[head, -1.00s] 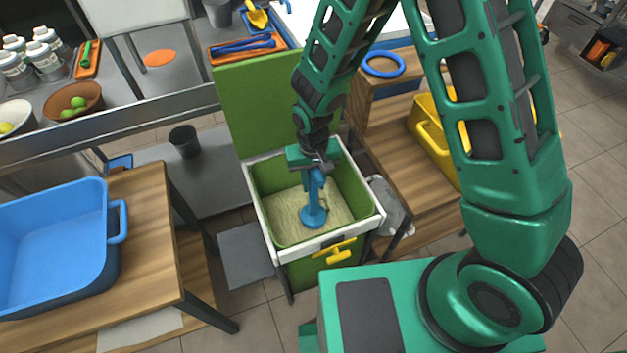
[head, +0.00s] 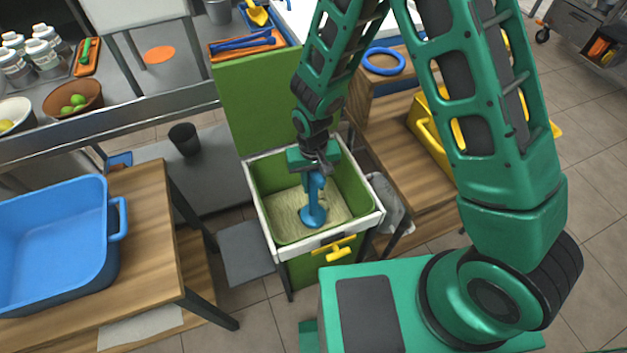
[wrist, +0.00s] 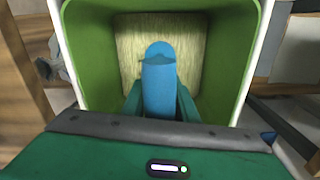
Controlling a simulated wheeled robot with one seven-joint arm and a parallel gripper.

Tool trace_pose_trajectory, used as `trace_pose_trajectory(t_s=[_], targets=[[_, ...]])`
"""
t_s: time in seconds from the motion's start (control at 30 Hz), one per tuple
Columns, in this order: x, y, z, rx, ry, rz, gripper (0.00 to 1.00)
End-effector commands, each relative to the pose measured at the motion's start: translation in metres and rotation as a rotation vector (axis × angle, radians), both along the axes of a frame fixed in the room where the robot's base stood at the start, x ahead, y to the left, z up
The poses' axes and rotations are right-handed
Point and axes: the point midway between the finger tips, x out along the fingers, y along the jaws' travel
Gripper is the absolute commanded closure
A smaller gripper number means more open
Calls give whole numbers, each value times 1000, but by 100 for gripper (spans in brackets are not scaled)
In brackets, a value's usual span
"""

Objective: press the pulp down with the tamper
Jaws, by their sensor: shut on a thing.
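My gripper (head: 314,172) is shut on the blue tamper (head: 313,214) inside the green bin with a white rim (head: 262,222). The tamper's round foot points down at the pale, fibrous pulp (head: 287,212) on the bin's floor. It looks to be at the pulp, but I cannot tell if it touches. In the wrist view the blue tamper (wrist: 159,85) stands between my fingers, with the pulp (wrist: 190,40) behind it. My gripper hides part of the handle.
The green lid (head: 245,105) stands open at the bin's back. A yellow handle (head: 335,247) is on the bin's front. A wooden table with a blue tub (head: 60,240) stands left. A yellow crate (head: 425,130) is on wooden shelving at the right.

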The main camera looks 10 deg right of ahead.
Motion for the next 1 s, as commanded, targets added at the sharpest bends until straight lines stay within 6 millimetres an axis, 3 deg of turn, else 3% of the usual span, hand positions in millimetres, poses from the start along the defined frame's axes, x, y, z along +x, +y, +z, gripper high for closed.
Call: trace_pose_trajectory(t_s=[0.17, 1.0], targets=[[0, 0, 5, 1, -1, 0, 100], [1, 0, 76, 1, -2, 0, 100]])
